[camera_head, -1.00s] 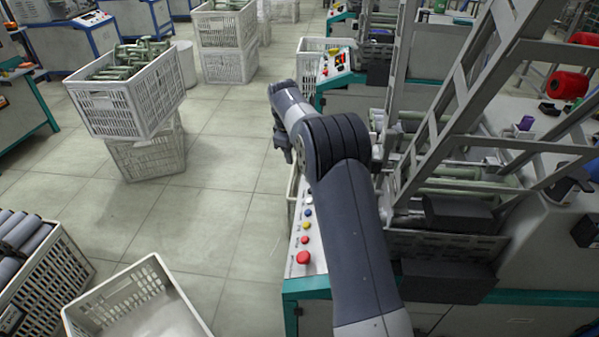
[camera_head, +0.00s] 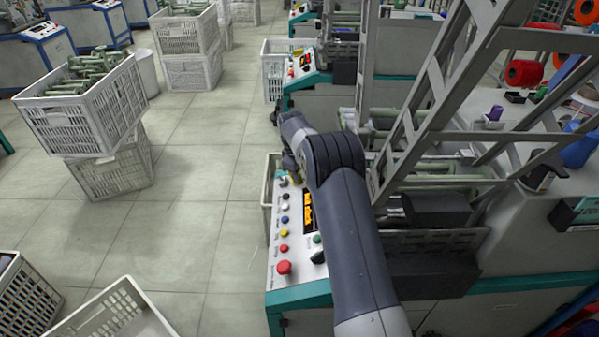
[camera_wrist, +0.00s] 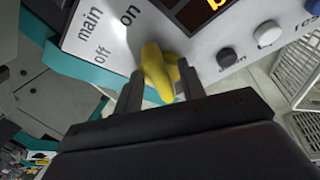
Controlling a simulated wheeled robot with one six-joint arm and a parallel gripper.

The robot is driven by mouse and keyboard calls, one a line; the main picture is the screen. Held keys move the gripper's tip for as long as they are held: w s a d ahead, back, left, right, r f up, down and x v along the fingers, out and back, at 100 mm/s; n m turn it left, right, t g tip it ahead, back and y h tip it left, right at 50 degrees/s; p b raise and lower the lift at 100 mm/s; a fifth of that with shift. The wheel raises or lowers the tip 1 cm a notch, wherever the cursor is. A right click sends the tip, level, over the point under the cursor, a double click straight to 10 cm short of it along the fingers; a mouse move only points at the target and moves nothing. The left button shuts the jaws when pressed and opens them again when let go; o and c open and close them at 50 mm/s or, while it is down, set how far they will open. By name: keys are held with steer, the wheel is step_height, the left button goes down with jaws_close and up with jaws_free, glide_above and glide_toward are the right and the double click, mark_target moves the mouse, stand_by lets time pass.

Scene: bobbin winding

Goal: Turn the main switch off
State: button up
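The yellow main switch (camera_wrist: 157,72) shows in the wrist view on the light control panel (camera_wrist: 90,45), beside the printed words "main", "on" and "off". Its handle lies more in line with "on" than with "off". My gripper (camera_wrist: 158,88) has one dark finger on each side of the handle, with the fingers apart. Whether either finger touches the handle is hard to tell. In the head view my gripper (camera_head: 288,165) is at the far end of the control panel, and the switch is mostly hidden there by my arm.
A row of coloured buttons (camera_head: 284,234) runs down the panel toward a red button (camera_head: 284,267). A lit display (camera_head: 308,211) is beside them. The winding machine's grey frame (camera_head: 440,110) rises to the right. White crates (camera_head: 85,110) stand left, with open floor between.

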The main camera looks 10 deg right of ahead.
steer(key=shift+c, duration=0.5)
jaws_close()
